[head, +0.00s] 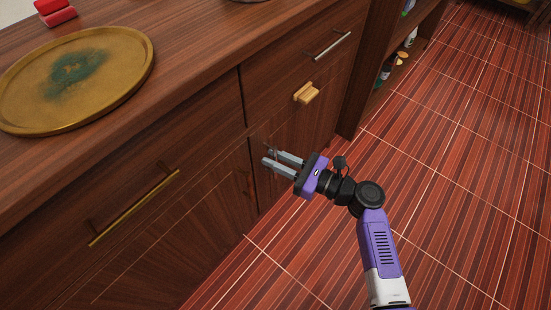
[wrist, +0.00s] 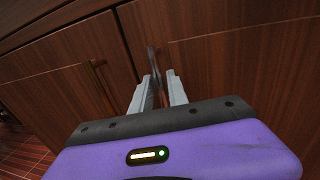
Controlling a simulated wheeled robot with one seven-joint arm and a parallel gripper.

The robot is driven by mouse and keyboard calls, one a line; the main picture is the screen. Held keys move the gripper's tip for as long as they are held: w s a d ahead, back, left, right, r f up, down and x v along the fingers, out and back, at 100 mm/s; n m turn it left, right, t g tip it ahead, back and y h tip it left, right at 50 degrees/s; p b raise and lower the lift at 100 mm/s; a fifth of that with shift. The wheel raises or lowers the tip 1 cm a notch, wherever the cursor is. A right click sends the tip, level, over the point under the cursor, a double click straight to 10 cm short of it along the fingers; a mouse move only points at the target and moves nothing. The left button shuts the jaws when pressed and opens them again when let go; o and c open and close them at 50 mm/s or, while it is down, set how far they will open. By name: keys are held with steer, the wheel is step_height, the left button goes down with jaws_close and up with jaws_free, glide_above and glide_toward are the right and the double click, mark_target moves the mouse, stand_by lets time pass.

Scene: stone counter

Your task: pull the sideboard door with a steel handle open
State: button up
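The sideboard door (head: 299,130) is the lower right front, and it looks shut. A thin grey steel handle (wrist: 152,58) stands upright near its left edge in the wrist view. In the head view the handle is small and partly hidden by the fingers. My gripper (head: 266,157) is at the door's left edge, its fingers pointing at the front. In the wrist view the fingers (wrist: 159,76) are apart, with the handle's lower part between their tips. I cannot tell whether either finger touches it.
Another door handle (wrist: 100,76) is left of it. A round tray (head: 110,100) lies on top. The tiled floor (head: 450,150) at right is clear.

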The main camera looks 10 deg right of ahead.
jaws_close()
stand_by(1.3)
